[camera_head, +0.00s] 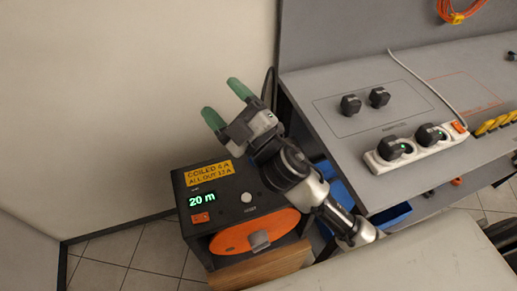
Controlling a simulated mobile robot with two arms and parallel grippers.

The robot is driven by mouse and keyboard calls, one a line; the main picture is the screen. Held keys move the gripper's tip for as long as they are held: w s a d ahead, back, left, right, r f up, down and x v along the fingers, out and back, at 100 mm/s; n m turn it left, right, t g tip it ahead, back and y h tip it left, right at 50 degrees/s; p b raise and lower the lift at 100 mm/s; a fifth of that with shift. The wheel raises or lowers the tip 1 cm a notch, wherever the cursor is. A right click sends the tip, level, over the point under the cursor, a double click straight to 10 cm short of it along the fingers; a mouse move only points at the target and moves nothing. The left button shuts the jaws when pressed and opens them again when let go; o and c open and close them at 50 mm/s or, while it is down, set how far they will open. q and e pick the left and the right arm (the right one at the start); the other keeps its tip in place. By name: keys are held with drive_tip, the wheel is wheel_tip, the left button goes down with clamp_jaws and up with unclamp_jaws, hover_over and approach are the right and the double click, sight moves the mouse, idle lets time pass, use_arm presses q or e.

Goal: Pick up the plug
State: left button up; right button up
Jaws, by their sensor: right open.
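Two black plugs stand on the grey bench top inside a thin outlined rectangle: one plug (351,104) and, just right of it, another plug (379,97). Two more black plugs sit in a white power strip (411,160): a left plug (390,149) and a right plug (428,135). I cannot tell which plug the task means. My right gripper (225,102), with green fingertips, is open and empty. It is left of the bench, above the floor beside the pale wall, well apart from all the plugs. My left gripper is not in view.
A dark box (234,194) with a "20 m" display and an orange reel stands below my right arm. The bench (330,84) has a raised back panel; a grey cable runs to the strip. Yellow items (490,126) lie at the right. An orange cable (462,10) hangs behind.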

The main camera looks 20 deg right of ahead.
drive_tip(key=s+a+f+n+g+y, duration=0.1)
drive_tip(key=s+a+n+g+y, duration=0.3)
drive_tip(key=n+g, duration=0.7)
drive_tip(key=a+f+n+g+y, duration=0.2)
drive_tip(key=a+n+g, duration=0.5)
drive_tip(key=n+g, duration=0.45)
drive_tip(key=w+d+f+n+t+h, duration=0.2)
drive_tip(key=w+d+f+n+h, duration=0.2)
drive_tip(key=d+f+h, duration=0.5)
drive_tip(key=w+d+h, duration=0.1)
drive_tip(key=d+h, duration=0.1)
drive_tip(key=d, duration=0.1)
drive_tip(key=w+d+r+m+h, duration=0.1)
drive_tip(key=d+h, duration=0.2)
drive_tip(key=w+d+r+h, duration=0.1)
drive_tip(key=w+d+h, duration=0.1)
drive_tip(key=d+h, duration=0.1)
drive_tip(key=shift+w+d+m, duration=0.1)
drive_tip(key=shift+d+m, duration=0.1)
drive_tip(key=shift+m, duration=0.05)
drive_tip(key=f, duration=0.2)
drive_tip(key=f+p, duration=0.1)
drive_tip(key=f, duration=0.1)
drive_tip(key=shift+d+f, duration=0.2)
drive_tip(key=shift+f, duration=0.05)
drive_tip(key=shift+f+p, duration=0.8)
drive_tip(key=shift+f, duration=2.15)
drive_tip(key=c, duration=0.9)
